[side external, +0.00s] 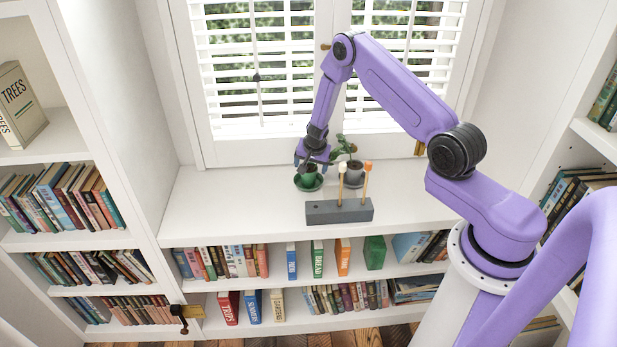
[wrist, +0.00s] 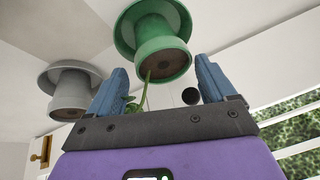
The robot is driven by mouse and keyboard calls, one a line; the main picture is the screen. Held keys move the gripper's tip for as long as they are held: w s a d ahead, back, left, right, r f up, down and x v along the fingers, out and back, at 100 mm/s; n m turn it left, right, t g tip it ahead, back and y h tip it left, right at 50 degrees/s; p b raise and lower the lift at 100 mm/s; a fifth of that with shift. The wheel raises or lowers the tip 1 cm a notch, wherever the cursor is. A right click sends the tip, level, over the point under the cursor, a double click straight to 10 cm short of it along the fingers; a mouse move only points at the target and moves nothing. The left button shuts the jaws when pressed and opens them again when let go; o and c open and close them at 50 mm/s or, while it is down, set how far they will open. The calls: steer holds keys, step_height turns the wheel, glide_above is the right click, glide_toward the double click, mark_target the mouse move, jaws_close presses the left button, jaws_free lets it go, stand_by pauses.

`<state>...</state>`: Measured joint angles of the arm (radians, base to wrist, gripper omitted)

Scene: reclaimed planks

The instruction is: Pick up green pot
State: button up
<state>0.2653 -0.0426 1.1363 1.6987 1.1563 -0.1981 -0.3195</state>
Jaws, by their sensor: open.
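The green pot (side external: 309,183) stands upright on the white window-seat top, on a green saucer. It shows large in the wrist view (wrist: 163,58), with dark soil and a thin green stem at its mouth. My gripper (side external: 312,162) is open just above the pot. In the wrist view its two blue fingers (wrist: 160,68) are spread, with the pot beyond and between their tips. I see no finger touching the pot, and the exact gap is hard to tell.
A grey block (side external: 338,212) with two upright sticks (side external: 366,180) is in front. The window is behind; the seat's left side is clear.

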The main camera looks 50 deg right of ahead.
steer(key=shift+x, duration=0.85)
steer(key=c, duration=1.3)
steer(key=shift+r, duration=0.1)
steer(key=shift+r, duration=0.1)
steer(key=shift+r, duration=10.4)
steer(key=m+g+h, duration=0.1)
steer(key=m, duration=0.3)
glide_above(311, 168)
steer(key=f, duration=1.6)
steer(key=shift+w+a+f, duration=0.15)
steer(key=shift+a+f, duration=0.05)
steer(key=shift+f, duration=2)
